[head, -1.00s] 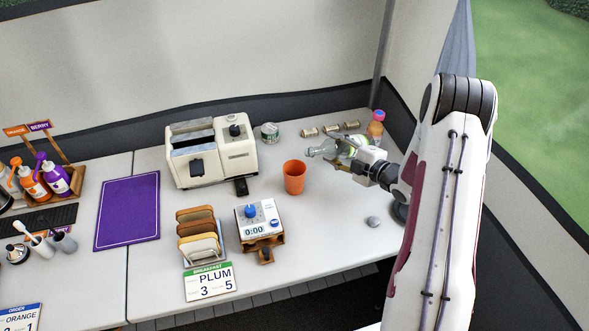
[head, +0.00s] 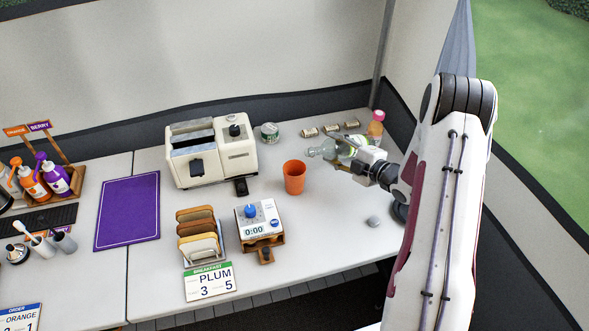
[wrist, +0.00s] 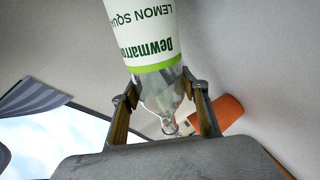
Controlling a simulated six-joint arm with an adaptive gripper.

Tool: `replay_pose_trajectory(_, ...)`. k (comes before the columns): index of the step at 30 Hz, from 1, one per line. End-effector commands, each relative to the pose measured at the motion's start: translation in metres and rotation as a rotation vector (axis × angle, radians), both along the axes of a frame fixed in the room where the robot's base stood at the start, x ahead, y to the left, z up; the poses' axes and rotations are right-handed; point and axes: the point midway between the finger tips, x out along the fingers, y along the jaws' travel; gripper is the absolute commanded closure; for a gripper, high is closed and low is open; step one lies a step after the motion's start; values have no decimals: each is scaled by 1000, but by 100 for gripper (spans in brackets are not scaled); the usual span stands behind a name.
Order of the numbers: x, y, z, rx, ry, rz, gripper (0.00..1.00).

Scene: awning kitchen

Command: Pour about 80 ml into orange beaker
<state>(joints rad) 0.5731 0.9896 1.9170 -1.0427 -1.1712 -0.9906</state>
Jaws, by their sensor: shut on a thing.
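My gripper (head: 352,158) is shut on a clear bottle (head: 325,149) with a white and green label reading lemon squash. The bottle lies nearly level, its neck pointing left in the head view. Its mouth is up and to the right of the orange beaker (head: 294,180), apart from it. The beaker stands upright on the table; its inside is too small to read. In the wrist view the bottle (wrist: 145,45) sits between both fingers (wrist: 165,105), and the beaker (wrist: 222,117) shows to the right of its neck. I see no stream of liquid.
A cream toaster (head: 225,155) stands left behind the beaker, and a timer (head: 258,222) in front of it. A small grey object (head: 374,221) lies at right.

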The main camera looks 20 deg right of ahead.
Motion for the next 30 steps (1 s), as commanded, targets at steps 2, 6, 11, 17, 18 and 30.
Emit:
replay_pose_trajectory(2, 0, 0, 1, 0, -1, 0, 97)
replay_pose_trajectory(6, 0, 0, 1, 6, 1, 0, 97)
replay_pose_trajectory(11, 0, 1, 4, 26, 7, 0, 97)
replay_pose_trajectory(17, -1, 4, 9, 74, 23, 1, 97)
replay_pose_trajectory(18, -1, 4, 11, 86, 27, 0, 97)
replay_pose_trajectory(30, -3, 14, 28, 228, 70, 1, 97)
